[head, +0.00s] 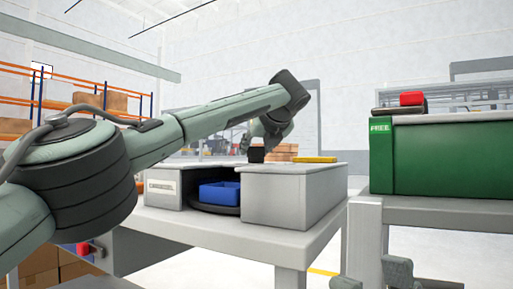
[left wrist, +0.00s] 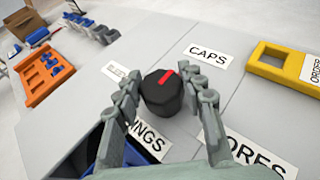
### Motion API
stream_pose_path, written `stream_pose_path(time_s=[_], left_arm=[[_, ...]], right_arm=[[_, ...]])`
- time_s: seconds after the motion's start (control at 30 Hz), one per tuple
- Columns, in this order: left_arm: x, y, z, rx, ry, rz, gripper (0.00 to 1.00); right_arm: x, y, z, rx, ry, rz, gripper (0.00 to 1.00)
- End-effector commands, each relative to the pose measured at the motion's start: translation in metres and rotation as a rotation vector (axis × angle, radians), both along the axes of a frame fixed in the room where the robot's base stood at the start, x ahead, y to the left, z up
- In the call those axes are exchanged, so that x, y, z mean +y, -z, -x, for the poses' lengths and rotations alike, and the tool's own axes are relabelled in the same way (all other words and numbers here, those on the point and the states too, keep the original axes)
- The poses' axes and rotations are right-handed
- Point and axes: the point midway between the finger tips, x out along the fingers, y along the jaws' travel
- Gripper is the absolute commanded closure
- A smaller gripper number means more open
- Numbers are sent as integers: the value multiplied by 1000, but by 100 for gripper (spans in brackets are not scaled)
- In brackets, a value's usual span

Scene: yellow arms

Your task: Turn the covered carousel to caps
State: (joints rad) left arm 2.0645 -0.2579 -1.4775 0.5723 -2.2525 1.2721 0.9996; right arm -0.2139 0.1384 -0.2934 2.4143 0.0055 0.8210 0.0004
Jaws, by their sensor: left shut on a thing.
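The covered carousel is a grey box (head: 292,198) on a table, with a front opening. A blue bin (head: 220,193) sits on a dark turntable (head: 215,209) inside. On the cover is a black knob (left wrist: 162,98) with a red pointer; it also shows in the head view (head: 256,155). The pointer aims up the left wrist view, left of the CAPS label (left wrist: 207,53). My left gripper (left wrist: 165,100) has its fingers on either side of the knob, shut on it. My right gripper (head: 371,278) shows only its fingertips at the bottom edge, apart and empty.
Labels ending in "INGS" (left wrist: 143,140) and "ORES" (left wrist: 258,158) are partly hidden by my fingers. A green box (head: 440,158) marked FREE stands on another table at right.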

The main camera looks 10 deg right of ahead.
Motion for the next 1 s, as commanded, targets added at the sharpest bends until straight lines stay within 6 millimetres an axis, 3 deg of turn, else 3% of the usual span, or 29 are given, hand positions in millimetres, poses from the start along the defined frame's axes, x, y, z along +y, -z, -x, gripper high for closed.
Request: stream_pose_path(time_s=[0.23,0.27,0.43,0.77,1.0], left_arm=[[0,0,0,-1,0,0,100],[0,0,0,-1,0,0,59],[0,0,0,-1,0,0,39],[0,-1,2,-1,1,0,39],[-4,-14,30,-4,4,-2,39]], right_arm=[[0,0,0,3,0,-2,60],[0,0,0,3,0,-2,60],[0,1,-1,4,0,-2,60],[0,2,-2,10,0,0,60],[0,1,-1,6,1,0,60]])
